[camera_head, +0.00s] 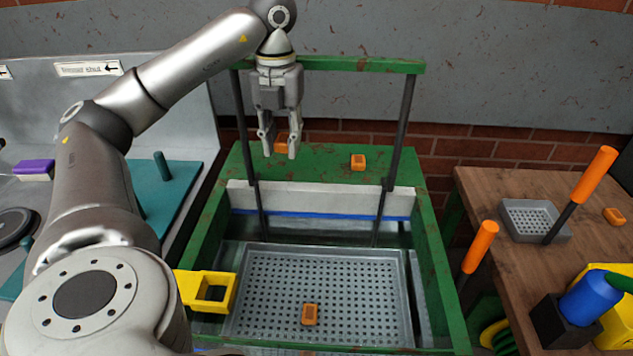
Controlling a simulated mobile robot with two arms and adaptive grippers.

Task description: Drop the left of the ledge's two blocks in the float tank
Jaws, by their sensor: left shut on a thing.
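My left gripper (280,148) points down over the back ledge and is shut on an orange block (281,147), partly hidden by its fingers. I cannot tell whether this block still touches the ledge. A second orange block (358,162) lies on the green ledge (325,170), to the right of the gripper. The float tank (432,255) is a green-walled tank in front of the ledge, with a perforated grey tray (360,285) inside. A third orange block (310,314) is in the tray. My right gripper is out of view.
A green frame (345,64) with dark posts rises around the ledge. A yellow bracket (205,290) sits at the tank's left side. On the right, a wooden table (490,190) holds a small grey tray (525,236), an orange block (614,216) and an orange-handled tool (595,174).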

